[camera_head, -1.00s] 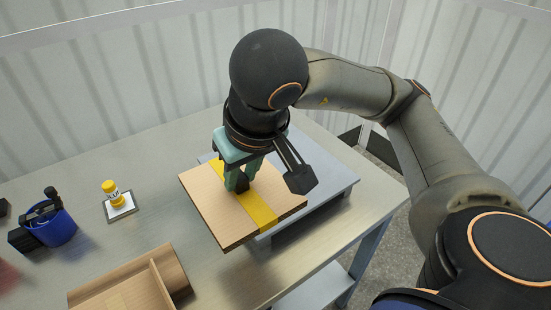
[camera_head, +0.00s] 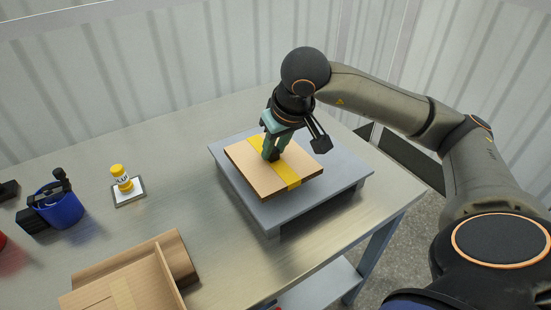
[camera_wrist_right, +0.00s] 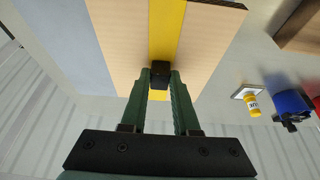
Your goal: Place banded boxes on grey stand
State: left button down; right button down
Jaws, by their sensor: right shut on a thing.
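A flat light-wood box with a yellow band (camera_head: 291,178) is over the grey stand (camera_head: 332,186) in the head view. I cannot tell whether the box rests on the stand or hovers just above it. My right gripper (camera_head: 271,156) is above the box, pointing down, shut on a small black handle on the band. The right wrist view shows its green fingers (camera_wrist_right: 161,80) closed around the black handle, with the banded box (camera_wrist_right: 215,40) filling the top. My left gripper is not in view.
A brown wooden tray (camera_head: 125,280) lies at the front left of the metal table. A yellow bottle (camera_head: 121,177) stands on a small white pad, and a blue cup (camera_head: 62,207) with black tools is at the left. The middle of the table is clear.

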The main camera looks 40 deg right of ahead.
aim_at(278, 153)
jog(key=shift+w+d+f, duration=0.1)
jog(key=shift+d+f, duration=0.05)
jog(key=shift+f, duration=0.8)
jog(key=shift+w+d+f, duration=0.1)
jog(key=shift+f, duration=0.85)
jog(key=shift+f, duration=0.25)
jog(key=c, duration=0.7)
grip_release()
jog(key=shift+r, duration=0.1)
jog(key=shift+o, duration=0.2)
jog(key=shift+r, duration=0.4)
jog(key=p+v, duration=0.1)
jog(key=v, duration=1)
jog(key=shift+s+r, duration=0.15)
jog(key=shift+r, duration=0.15)
